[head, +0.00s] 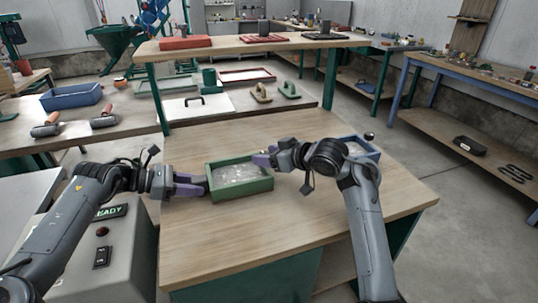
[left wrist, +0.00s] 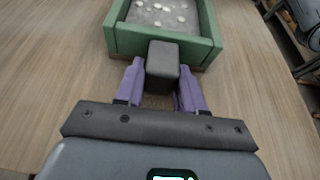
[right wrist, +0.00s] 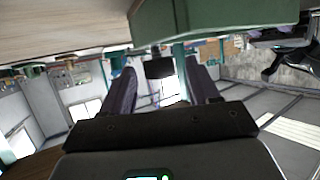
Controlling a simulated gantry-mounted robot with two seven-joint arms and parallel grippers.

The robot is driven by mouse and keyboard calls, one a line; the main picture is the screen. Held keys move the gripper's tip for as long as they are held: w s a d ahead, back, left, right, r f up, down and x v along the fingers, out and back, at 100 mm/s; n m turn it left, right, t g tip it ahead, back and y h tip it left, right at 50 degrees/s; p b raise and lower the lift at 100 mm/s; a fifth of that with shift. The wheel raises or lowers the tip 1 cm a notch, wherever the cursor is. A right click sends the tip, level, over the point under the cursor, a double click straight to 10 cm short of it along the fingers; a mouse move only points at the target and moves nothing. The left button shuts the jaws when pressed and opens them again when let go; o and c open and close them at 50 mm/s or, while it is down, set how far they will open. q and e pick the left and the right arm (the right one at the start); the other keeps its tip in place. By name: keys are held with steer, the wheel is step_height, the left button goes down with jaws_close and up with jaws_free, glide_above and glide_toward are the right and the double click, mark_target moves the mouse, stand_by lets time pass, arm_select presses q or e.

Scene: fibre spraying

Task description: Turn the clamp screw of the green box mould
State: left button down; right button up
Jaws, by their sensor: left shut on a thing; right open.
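The green box mould (head: 225,194) stands on the wooden table, with a grey, speckled filling inside. My left gripper (head: 204,185) is at its left side. In the left wrist view the purple fingers are shut on a dark grey block (left wrist: 162,62) at the wall of the green box mould (left wrist: 128,42). My right gripper (head: 263,157) is at the box's far right corner, with its fingers apart. In the right wrist view the green box (right wrist: 210,18) is above the open fingers, and a dark block (right wrist: 159,68) shows between them. I cannot tell which part is the clamp screw.
A blue box (head: 369,150) sits right of the green box, partly behind my right arm. A raised shelf (head: 225,48) with red and dark trays spans the back. The table (head: 300,228) is clear in front. A grey control box (head: 125,250) stands at the left.

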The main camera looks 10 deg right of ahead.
steer(key=c, duration=1)
steer(key=shift+f+m+t+h, duration=0.1)
steer(key=shift+m+t+h, duration=0.3)
steer(key=shift+m+h, duration=0.25)
steer(key=shift+c, duration=0.2)
steer(key=shift+s+a+m+t+h, duration=0.1)
steer(key=shift+m+t+h, duration=0.5)
steer(key=shift+m+h, duration=0.35)
steer(key=o, duration=1)
steer(key=shift+o, duration=0.2)
steer(key=shift+s+r, duration=0.1)
steer(key=shift+r, duration=0.1)
